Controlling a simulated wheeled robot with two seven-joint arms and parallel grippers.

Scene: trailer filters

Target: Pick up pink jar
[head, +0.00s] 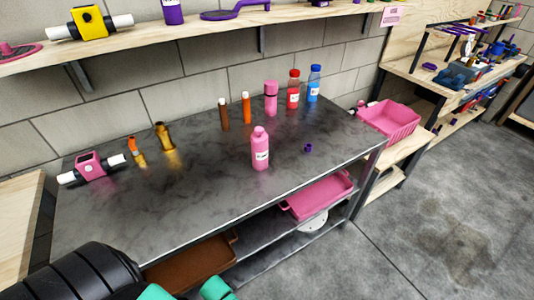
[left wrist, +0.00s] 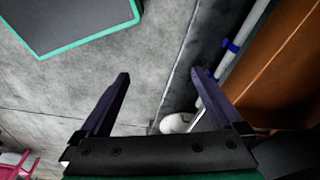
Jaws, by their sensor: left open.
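A pink bottle-shaped jar with a white label (head: 261,150) stands upright on the dark metal table (head: 215,195), near its middle right. A second pink container, a cylinder with a pink lid (head: 271,98), stands upright behind it near the wall. I cannot tell from the pictures alone which one is the task's jar. My left gripper (left wrist: 159,75) is open and empty in the left wrist view, over the grey floor beside a brown tray (left wrist: 275,75). No pink jar shows between its fingers. My right gripper is in neither view.
Red-capped (head: 293,92) and blue-capped (head: 314,84) bottles stand beside the rear pink container. Brown (head: 223,115) and orange (head: 246,108) tubes stand left of it. A small purple piece (head: 308,148) lies right of the front jar. The table's front left is clear.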

